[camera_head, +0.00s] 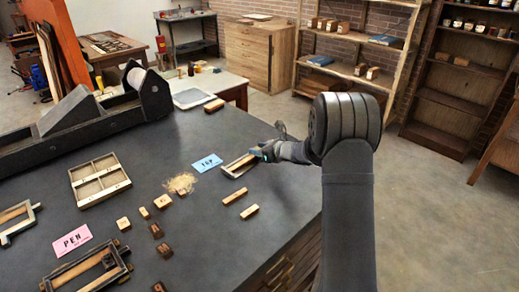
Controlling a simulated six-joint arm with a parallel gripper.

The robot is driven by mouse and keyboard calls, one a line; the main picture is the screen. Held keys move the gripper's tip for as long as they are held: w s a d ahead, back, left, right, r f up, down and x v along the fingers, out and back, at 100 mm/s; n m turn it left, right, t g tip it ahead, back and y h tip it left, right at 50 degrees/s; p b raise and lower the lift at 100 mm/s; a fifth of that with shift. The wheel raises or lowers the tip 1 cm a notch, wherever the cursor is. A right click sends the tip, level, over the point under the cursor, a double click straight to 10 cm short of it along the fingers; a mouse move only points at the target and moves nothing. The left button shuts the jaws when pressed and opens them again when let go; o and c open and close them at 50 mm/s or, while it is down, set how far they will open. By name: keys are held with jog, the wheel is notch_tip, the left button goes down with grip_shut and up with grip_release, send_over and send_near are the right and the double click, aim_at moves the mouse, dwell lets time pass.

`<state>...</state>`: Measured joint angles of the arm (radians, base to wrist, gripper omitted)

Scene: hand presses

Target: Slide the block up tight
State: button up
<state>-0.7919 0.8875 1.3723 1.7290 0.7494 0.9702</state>
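My gripper (264,151) is at the right part of the dark table, at the right end of a small wooden frame (235,172). It is small and seen from behind, so I cannot tell whether its fingers are open or touch anything. A pale wooden piece (240,162) lies in that frame, partly hidden near the gripper. Two loose wooden strips (235,196) lie in front of the frame. Several small lettered blocks (157,230) lie on the left of the table. I cannot tell which block the task means.
A blue card (207,162) and a straw-coloured pile (181,184) lie left of the frame. A compartment tray (122,187), pink card (72,240) and two more frames (120,271) are at the left. A long dark press (60,145) stands behind.

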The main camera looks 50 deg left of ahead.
jog(key=shift+o, duration=0.3)
jog(key=shift+d, duration=0.1)
jog(key=v, duration=1.7)
jog(key=shift+r, duration=0.1)
jog(key=x, duration=1.7)
jog(key=shift+w+d, duration=0.1)
jog(key=shift+w, duration=0.05)
jog(key=shift+d+r, duration=0.15)
jog(key=shift+d, duration=0.3)
